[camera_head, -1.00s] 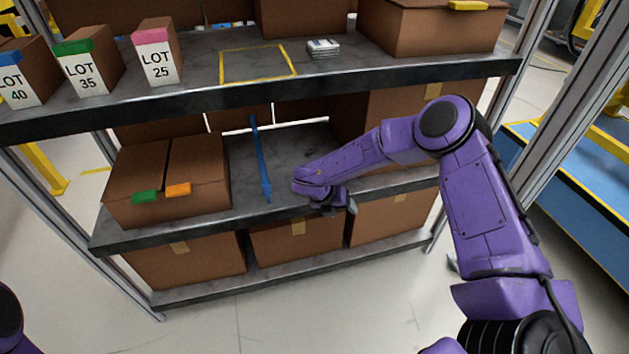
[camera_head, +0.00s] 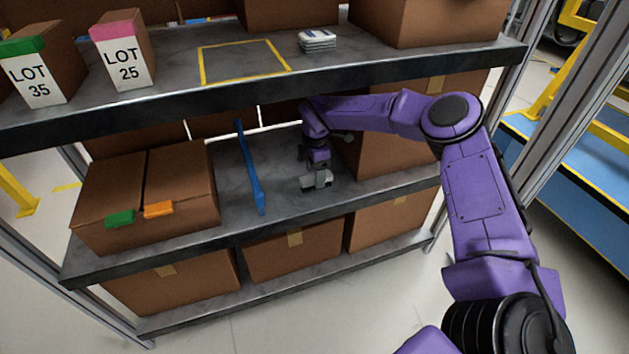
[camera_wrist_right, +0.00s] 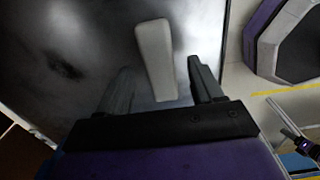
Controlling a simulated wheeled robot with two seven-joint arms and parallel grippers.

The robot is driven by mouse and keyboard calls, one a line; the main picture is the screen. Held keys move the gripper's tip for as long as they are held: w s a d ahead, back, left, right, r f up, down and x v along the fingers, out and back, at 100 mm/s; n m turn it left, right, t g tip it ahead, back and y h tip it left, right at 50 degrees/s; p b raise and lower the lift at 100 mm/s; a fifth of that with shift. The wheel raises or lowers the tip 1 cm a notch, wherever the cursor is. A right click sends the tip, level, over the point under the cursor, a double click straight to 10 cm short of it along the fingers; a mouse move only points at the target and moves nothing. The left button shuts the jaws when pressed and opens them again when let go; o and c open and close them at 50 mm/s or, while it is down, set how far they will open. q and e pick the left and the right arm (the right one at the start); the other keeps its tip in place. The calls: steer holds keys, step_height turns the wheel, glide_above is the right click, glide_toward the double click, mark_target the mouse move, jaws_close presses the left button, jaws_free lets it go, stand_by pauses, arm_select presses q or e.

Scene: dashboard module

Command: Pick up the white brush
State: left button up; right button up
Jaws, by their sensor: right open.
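A white, elongated piece, likely the white brush (camera_wrist_right: 153,50), lies on the dark shelf surface in the right wrist view. It shows between and beyond the two fingers of my right gripper (camera_wrist_right: 160,70), which are apart and empty. In the head view my right gripper (camera_head: 317,182) points down over the lower shelf, to the right of a blue long-handled tool (camera_head: 250,170). Whether the fingers flank the white piece or hang above it, I cannot tell. My left gripper is out of view.
A closed brown box (camera_head: 150,190) with green and orange tabs stands left on the lower shelf (camera_head: 225,205). Another brown box (camera_head: 375,150) stands right behind my arm. The upper shelf edge (camera_head: 160,106) runs above my forearm. Bare shelf lies around the gripper.

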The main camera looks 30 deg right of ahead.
step_height(320, 180, down, 3)
steer(key=shift+d+f, duration=0.1)
steer(key=c, duration=1.1)
